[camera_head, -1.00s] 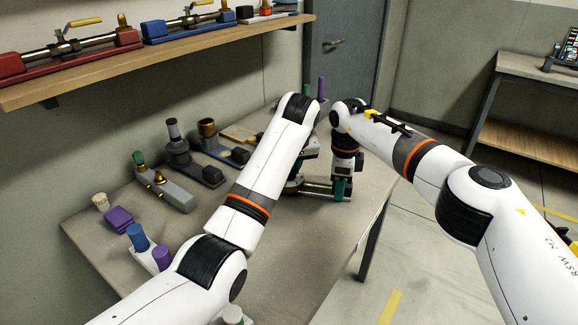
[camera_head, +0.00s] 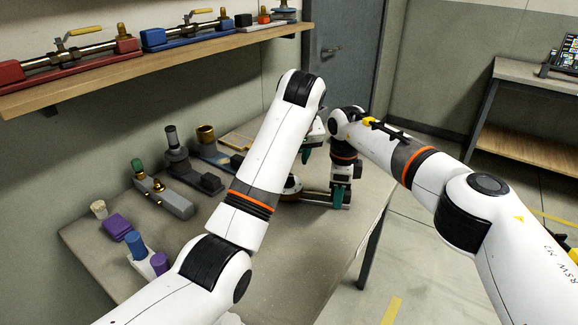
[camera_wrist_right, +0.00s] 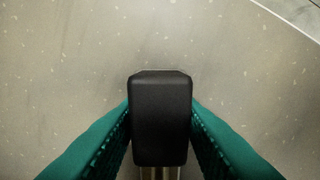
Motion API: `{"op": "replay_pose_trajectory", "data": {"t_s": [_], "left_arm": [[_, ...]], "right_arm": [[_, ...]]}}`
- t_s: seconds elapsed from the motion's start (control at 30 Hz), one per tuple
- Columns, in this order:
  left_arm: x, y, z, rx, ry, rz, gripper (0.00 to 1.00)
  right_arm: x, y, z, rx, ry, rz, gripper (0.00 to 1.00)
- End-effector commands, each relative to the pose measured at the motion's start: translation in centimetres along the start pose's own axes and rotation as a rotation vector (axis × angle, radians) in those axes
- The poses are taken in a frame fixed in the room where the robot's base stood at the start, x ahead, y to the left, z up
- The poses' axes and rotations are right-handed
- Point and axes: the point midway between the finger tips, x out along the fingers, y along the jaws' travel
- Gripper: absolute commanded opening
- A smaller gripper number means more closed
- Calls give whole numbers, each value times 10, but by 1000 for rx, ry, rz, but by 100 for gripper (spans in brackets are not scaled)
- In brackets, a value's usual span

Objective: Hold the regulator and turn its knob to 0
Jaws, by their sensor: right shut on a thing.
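The regulator lies on the table, mostly hidden by my left arm. Its round metal part (camera_head: 292,186) and a metal bar (camera_head: 315,195) running right from it show in the head view. My right gripper (camera_head: 341,198) points down at the right end of this bar. In the right wrist view its green fingers are shut on a black end block (camera_wrist_right: 160,115), with metal rods below it. My left gripper (camera_head: 307,154) is above the round part, apart from it. One green finger shows, and its opening cannot be told. The knob and its reading cannot be made out.
Several fittings stand along the table's wall side, including a grey one with a green cap (camera_head: 160,190) and a dark one (camera_head: 190,165). A purple block (camera_head: 117,227) is nearer. A shelf (camera_head: 170,65) with valves hangs above. The table (camera_head: 305,250) is clear at front right.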

Motion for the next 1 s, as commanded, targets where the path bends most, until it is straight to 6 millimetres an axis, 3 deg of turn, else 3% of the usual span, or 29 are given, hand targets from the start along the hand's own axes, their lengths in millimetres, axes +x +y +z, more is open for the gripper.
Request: {"op": "replay_pose_trajectory", "data": {"t_s": [0.43, 0.47, 0.6, 0.87, 1.0], "left_arm": [[-6, 0, 0, 0, 1, 1, 53], [-6, 0, 0, 0, 1, 1, 53], [-6, 0, 0, 0, 1, 1, 53], [-6, 0, 0, 0, 1, 1, 53], [-6, 0, 0, 0, 1, 1, 53]], "right_arm": [[0, 0, 0, 0, 1, 0, 0], [0, 0, 0, 0, 1, 0, 36], [0, 0, 0, 0, 1, 0, 58], [-1, 0, 0, 0, 0, 0, 58], [-10, 1, 0, 0, 1, 2, 58]]}}
